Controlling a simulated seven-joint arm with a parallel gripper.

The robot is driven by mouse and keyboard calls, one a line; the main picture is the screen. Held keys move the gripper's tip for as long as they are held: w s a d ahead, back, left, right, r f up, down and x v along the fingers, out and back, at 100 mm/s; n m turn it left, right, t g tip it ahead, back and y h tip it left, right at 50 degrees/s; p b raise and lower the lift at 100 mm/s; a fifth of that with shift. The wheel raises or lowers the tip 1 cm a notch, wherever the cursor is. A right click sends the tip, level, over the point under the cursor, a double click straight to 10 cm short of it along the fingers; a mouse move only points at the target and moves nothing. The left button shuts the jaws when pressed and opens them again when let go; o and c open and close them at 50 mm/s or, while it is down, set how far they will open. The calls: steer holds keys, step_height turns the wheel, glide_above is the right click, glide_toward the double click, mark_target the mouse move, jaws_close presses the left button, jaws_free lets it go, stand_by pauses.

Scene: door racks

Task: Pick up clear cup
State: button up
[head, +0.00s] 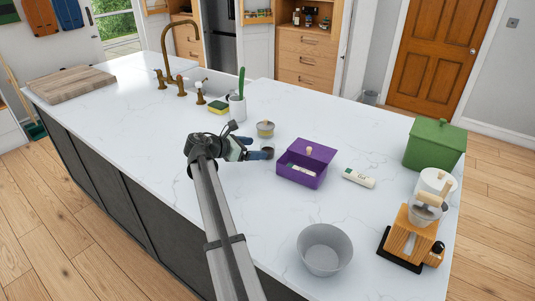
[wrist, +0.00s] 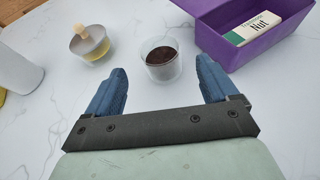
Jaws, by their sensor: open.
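The clear cup (wrist: 162,66) stands upright on the white counter in the wrist view, with something dark brown inside. It lies ahead of my gripper (wrist: 161,88), roughly centred between the two blue fingertips. The fingers are spread apart and hold nothing. In the head view my gripper (head: 255,148) is low over the counter, and the cup (head: 268,153) shows small at its fingertips, partly hidden by them. I cannot tell whether a finger touches it.
A purple box (head: 302,178) holding a white packet (wrist: 254,28) stands right of the cup. A small lidded bowl (head: 265,129) is behind it. A grey bowl (head: 325,249) is near the front. The counter's left part is mostly clear.

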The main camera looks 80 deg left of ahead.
mark_target(261, 149)
steer(key=shift+f+x, duration=0.2)
steer(key=shift+x, duration=2.95)
steer(key=shift+s, duration=0.1)
steer(key=c, duration=1.1)
steer(key=shift+c, duration=0.2)
